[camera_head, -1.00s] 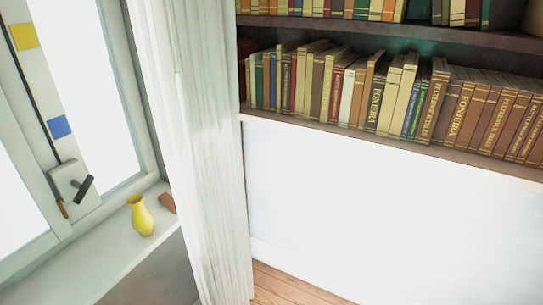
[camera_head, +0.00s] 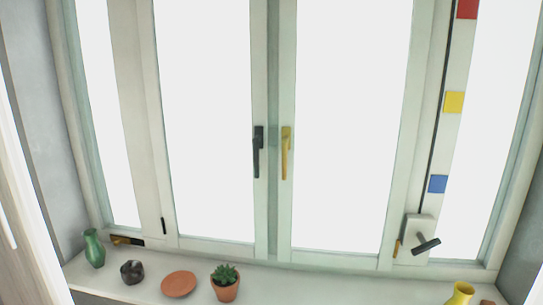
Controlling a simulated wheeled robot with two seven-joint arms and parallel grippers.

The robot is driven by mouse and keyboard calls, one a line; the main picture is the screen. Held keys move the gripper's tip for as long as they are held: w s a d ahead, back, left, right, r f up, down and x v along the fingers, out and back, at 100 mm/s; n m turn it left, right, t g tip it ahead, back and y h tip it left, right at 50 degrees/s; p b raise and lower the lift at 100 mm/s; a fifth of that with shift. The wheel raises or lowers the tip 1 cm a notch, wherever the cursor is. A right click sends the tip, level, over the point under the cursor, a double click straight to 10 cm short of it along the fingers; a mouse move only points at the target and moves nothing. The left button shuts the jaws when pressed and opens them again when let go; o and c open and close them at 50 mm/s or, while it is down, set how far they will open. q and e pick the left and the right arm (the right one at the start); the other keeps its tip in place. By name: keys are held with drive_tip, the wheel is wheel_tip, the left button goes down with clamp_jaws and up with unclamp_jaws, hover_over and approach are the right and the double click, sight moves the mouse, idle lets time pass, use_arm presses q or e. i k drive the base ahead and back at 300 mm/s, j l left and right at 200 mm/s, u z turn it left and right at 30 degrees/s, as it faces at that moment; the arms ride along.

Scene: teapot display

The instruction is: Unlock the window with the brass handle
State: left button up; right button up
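The window fills the view. The brass handle (camera_head: 286,150) is on the frame of the right middle sash (camera_head: 390,170), beside the centre seam. It points straight down. A black handle (camera_head: 258,150) is on the left middle sash, just left of the seam, and also points down. The sashes look closed against each other. Neither of my grippers is in view, and nothing touches the handles.
The sill (camera_head: 330,290) below holds a green vase (camera_head: 94,248), a dark bowl (camera_head: 132,272), a terracotta saucer (camera_head: 178,285), a potted succulent (camera_head: 225,284) and a yellow vase (camera_head: 460,295). A box with a black crank (camera_head: 426,245) is at lower right.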

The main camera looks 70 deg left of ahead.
sight(285, 140)
drive_tip(key=u, duration=0.45)
drive_tip(key=j+u, duration=0.15)
drive_tip(key=u, duration=0.7)
drive_tip(key=j+u, duration=0.15)
drive_tip(key=u, duration=0.25)
